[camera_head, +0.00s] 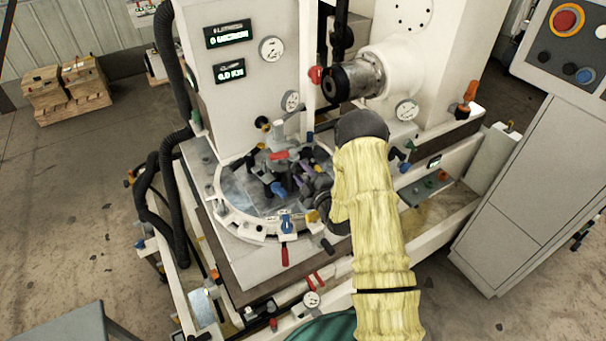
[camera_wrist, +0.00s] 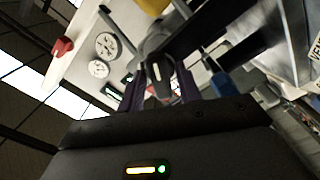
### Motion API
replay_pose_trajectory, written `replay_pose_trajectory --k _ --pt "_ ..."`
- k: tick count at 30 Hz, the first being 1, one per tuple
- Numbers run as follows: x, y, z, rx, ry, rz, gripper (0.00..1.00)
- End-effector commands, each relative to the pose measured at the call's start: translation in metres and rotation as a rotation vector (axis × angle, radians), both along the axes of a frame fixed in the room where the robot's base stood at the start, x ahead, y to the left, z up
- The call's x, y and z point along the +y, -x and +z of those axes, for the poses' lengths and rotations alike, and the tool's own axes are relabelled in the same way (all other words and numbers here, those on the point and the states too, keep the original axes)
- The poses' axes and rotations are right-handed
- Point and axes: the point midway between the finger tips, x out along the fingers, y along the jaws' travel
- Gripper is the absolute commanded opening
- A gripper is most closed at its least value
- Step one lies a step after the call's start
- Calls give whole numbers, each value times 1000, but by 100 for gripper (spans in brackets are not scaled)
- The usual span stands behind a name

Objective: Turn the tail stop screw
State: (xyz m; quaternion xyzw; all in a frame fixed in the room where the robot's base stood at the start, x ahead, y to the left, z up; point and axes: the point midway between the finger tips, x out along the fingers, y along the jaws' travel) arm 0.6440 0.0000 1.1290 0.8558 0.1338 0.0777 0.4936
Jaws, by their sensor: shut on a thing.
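In the wrist view my gripper (camera_wrist: 160,82) has its two dark purplish fingers on either side of a dark grey rounded knob (camera_wrist: 161,76) with a pale mark, and is shut on it. I cannot tell for certain that this knob is the tail stop screw. In the head view my gripper (camera_head: 309,172) reaches in from the right among the parts on the round fixture table (camera_head: 231,218). My wrist and sleeved forearm hide part of the table's right side, and the grip itself is too small and crowded to make out there.
A red-tipped lever (camera_head: 280,155), a blue clamp (camera_head: 286,223) and a red handle (camera_head: 285,254) crowd the fixture. A spindle (camera_head: 352,80) juts out above my wrist. A control cabinet (camera_head: 535,170) stands at right. A blue part (camera_wrist: 222,85) is close right of my fingers.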

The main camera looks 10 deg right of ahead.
Motion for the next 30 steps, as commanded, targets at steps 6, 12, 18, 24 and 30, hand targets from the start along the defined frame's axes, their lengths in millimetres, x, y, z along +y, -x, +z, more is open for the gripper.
replay_pose_trajectory --k 6,12,18,24,30 --pt "0 0 -2 11 -27 1 12" --pt "0 0 -4 34 -101 0 12" --pt "0 1 -6 76 -232 0 12" --pt "0 1 -7 130 -401 1 12" --pt "0 1 -7 189 -582 1 12"
